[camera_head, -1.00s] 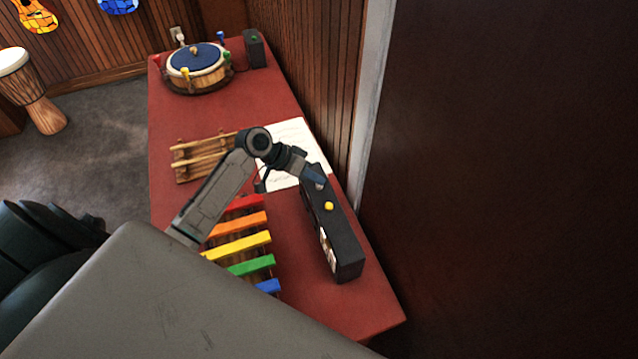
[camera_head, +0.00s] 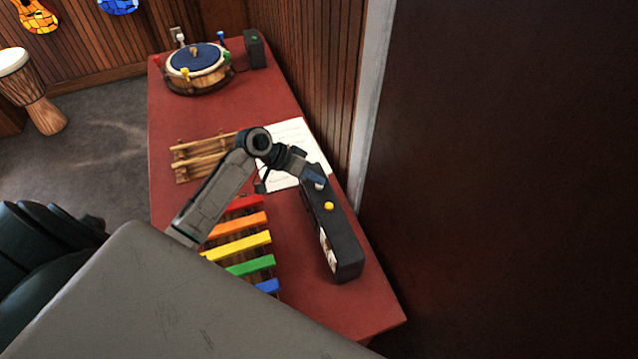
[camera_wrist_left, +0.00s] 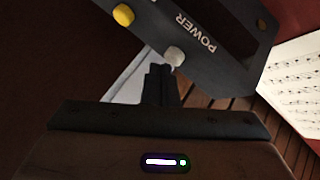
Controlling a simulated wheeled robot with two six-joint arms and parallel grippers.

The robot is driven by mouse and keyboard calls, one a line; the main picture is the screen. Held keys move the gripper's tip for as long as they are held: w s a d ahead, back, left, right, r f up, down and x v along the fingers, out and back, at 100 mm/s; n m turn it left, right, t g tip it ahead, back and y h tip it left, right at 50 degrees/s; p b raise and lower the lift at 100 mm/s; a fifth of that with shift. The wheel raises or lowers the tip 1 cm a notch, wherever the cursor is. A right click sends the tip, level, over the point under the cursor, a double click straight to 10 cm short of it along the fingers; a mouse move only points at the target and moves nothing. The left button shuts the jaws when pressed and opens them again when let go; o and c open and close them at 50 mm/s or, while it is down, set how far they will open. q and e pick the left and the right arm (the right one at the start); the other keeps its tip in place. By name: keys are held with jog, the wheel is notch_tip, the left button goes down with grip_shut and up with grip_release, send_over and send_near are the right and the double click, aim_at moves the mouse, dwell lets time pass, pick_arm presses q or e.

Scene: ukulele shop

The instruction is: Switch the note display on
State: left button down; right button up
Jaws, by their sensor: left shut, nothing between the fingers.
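The note display is a long black box (camera_head: 345,245) on the red table, right of the xylophone. It has a yellow button (camera_head: 329,206) on top, which also shows in the left wrist view (camera_wrist_left: 123,15). There, a pale grey knob (camera_wrist_left: 174,55) sits beside the word POWER (camera_wrist_left: 195,33). My left gripper (camera_head: 317,184) is shut and empty over the far end of the box. In the wrist view its fingertips (camera_wrist_left: 160,70) are right at the pale knob; I cannot tell whether they touch it. The display's front is mostly turned away. My right gripper is not in view.
A xylophone with coloured bars (camera_head: 243,243) lies left of the box. A music sheet (camera_head: 290,135) and a wooden rack (camera_head: 195,160) lie behind it. A drum (camera_head: 198,75) and small black box (camera_head: 254,50) stand at the far end. A wall borders the table's right side.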

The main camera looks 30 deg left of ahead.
pick_arm(q)
jog(key=shift+f, duration=0.1)
dwell(0.4)
jog(key=shift+f, duration=0.35)
jog(key=shift+r+p, duration=0.35)
jog(key=shift+r, duration=0.1)
dwell(0.4)
